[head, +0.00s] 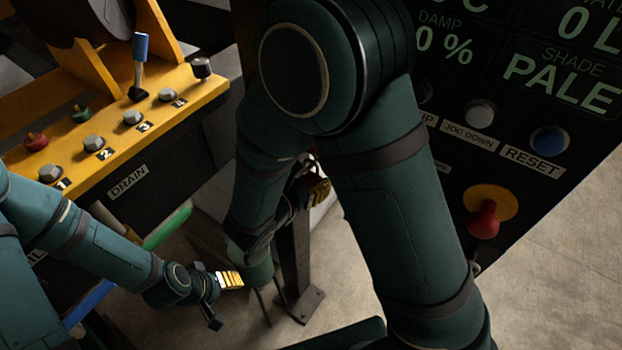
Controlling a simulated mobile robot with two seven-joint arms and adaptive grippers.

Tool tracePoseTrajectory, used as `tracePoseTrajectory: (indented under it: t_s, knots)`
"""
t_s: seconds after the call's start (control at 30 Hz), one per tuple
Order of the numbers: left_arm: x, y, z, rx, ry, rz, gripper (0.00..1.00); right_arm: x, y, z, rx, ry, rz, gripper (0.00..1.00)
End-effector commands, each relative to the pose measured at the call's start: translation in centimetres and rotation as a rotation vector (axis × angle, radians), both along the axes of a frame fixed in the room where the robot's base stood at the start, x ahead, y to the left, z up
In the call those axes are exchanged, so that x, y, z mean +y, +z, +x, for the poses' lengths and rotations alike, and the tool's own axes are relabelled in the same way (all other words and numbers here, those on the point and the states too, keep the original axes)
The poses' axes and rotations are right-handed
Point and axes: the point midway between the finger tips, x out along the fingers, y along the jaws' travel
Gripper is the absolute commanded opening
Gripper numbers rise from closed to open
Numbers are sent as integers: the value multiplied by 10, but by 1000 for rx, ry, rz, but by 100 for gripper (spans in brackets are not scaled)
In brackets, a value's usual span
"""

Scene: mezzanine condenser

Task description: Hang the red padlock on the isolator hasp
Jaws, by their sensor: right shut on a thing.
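My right gripper (312,187) shows past my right forearm, near the middle of the picture, with a yellow fingertip pad in sight. A small patch of red just above it, seemingly the red padlock (311,160), shows between my arm links. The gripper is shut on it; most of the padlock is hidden. I cannot make out the isolator hasp; my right arm covers much of the middle. My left gripper (222,300) is at lower left of centre, low over the floor. Its fingers look apart and empty.
A dark post (293,255) with a floor plate stands behind my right forearm. A yellow console (110,130) with buttons and a blue-handled lever (141,50) is at left. A dark panel (450,120) with a red mushroom button (483,220) is at right. Bare floor lies lower right.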

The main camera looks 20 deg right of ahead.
Motion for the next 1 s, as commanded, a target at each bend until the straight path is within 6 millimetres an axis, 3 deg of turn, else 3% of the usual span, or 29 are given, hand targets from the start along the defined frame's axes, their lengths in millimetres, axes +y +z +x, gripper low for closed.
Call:
tracePoseTrajectory:
  t_s: [0.07, 0.1, 0.17, 0.2, 0.63, 1.0]
  knots:
    - [0, 0, 0, 0, 0, 0, 55, 0, 0, 0, 0, 0, 0, 5]
    - [0, 0, 0, 0, 0, 0, 55, 0, 0, 0, 0, 0, 0, 55]
    - [0, 0, 0, 0, 0, 0, 55, 0, 0, 0, 0, 0, 0, 76]
    - [0, 0, 0, 0, 0, 0, 55, 0, 0, 0, 0, 0, 0, 78]
    - [0, 0, 0, 0, 0, 0, 55, 8, 4, -6, 0, 1, 0, 78]
    - [0, 0, 0, 0, 0, 0, 55, 61, 28, -46, -2, 4, 2, 78]
